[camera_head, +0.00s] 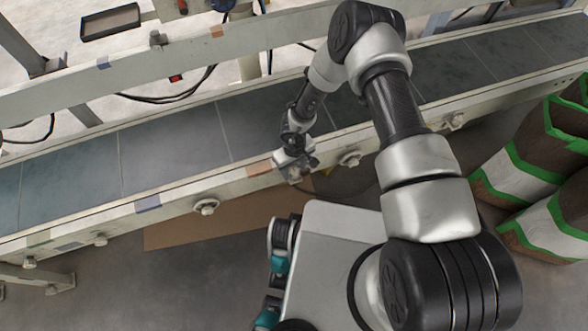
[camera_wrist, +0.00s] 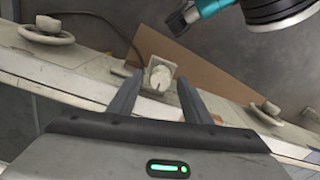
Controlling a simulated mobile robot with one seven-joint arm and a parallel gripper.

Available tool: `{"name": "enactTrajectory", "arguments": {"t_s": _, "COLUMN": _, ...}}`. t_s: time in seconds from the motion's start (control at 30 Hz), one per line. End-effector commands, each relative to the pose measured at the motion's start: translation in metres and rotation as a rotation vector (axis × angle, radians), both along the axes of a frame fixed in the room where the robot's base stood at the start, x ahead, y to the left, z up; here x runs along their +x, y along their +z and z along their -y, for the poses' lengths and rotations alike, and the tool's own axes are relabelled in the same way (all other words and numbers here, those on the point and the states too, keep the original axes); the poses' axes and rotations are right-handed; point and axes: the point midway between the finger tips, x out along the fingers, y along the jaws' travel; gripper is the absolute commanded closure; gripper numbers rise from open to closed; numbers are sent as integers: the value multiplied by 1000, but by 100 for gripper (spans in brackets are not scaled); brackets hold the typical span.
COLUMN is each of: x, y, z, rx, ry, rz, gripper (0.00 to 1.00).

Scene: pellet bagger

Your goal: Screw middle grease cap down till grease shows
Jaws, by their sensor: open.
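A pale grease cap (camera_wrist: 160,76) sits on a small square plate on the conveyor's side rail, between two round-flanged fittings. In the wrist view it lies between the two dark fingertips of my gripper (camera_wrist: 159,80), with a gap visible on each side. My gripper is open, and I cannot tell how far its tips are above the cap or beside it. In the head view my gripper (camera_head: 297,168) is at the rail's front face and mostly hides the cap. No grease can be made out around the cap.
The conveyor belt (camera_head: 170,152) runs behind the rail. Round-flanged fittings stand on the rail to the left (camera_head: 207,207) and right (camera_head: 349,159). A brown sheet (camera_head: 190,228) lies on the floor below. Stacked brown-and-white bags with green bands (camera_head: 515,170) stand at the right.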

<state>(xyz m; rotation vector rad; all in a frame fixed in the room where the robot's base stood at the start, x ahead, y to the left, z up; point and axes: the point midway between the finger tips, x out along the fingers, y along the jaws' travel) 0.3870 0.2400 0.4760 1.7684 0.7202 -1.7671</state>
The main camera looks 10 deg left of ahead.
Motion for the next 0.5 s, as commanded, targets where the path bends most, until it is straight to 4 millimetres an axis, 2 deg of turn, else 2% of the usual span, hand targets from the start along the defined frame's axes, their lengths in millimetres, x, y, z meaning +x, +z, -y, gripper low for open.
{"name": "enactTrajectory", "arguments": {"t_s": 0.2, "x": 0, "y": 0, "z": 0, "rx": 0, "ry": 0, "rz": 0, "gripper": 55}}
{"name": "enactTrajectory", "arguments": {"t_s": 0.27, "x": 0, "y": 0, "z": 0, "rx": 0, "ry": 0, "rz": 0, "gripper": 64}}
{"name": "enactTrajectory", "arguments": {"t_s": 0.43, "x": 0, "y": 0, "z": 0, "rx": 0, "ry": 0, "rz": 0, "gripper": 92}}
{"name": "enactTrajectory", "arguments": {"t_s": 0.47, "x": 0, "y": 0, "z": 0, "rx": 0, "ry": 0, "rz": 0, "gripper": 97}}
{"name": "enactTrajectory", "arguments": {"t_s": 0.5, "x": 0, "y": 0, "z": 0, "rx": -1, "ry": 0, "rz": -1, "gripper": 97}}
